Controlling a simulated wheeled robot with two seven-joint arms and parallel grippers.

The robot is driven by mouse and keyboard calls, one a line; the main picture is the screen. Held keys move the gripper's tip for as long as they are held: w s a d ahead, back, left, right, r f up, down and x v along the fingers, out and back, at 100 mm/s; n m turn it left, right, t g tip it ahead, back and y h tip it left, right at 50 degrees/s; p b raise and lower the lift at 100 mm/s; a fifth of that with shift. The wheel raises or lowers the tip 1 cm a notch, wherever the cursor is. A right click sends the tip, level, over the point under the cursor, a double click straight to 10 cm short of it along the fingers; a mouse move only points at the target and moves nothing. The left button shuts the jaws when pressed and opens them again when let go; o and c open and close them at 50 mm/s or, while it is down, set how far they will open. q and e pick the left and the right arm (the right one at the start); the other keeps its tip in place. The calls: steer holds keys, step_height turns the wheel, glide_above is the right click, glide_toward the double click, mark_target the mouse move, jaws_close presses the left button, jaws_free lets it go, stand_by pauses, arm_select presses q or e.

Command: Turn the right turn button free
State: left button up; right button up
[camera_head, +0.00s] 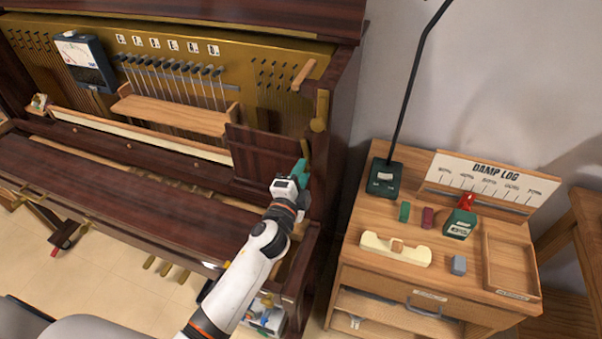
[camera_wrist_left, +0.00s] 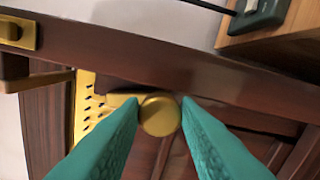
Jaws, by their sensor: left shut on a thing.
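My left gripper (camera_head: 303,166) is at the piano's right post, beside the dark wooden panel (camera_head: 262,155). In the left wrist view its green fingertips (camera_wrist_left: 160,106) are on either side of a round brass turn button (camera_wrist_left: 159,116) and shut on it. A short brass bar runs from the button toward the left of that view. In the head view the gripper hides the held button. A brass knob (camera_head: 317,125) and a brass plate (camera_head: 322,103) show higher on the same post. My right gripper is not in view.
The open piano (camera_head: 183,93) shows pins, hammers and a wooden rail. A meter (camera_head: 85,62) stands at its left. A wooden cabinet (camera_head: 365,280) to the right carries a lamp base (camera_head: 384,178), small blocks, a red-and-green device (camera_head: 460,221) and an empty tray (camera_head: 511,293).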

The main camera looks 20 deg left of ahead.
arm_select(q)
steer(key=shift+f+m, duration=0.1)
steer(key=shift+m, duration=1.2)
steer(key=o, duration=1)
steer(key=shift+c, duration=0.2)
steer(key=s+b, duration=0.2)
steer(key=s, duration=1)
steer(key=shift+a, duration=0.2)
steer(key=shift+a, duration=0.1)
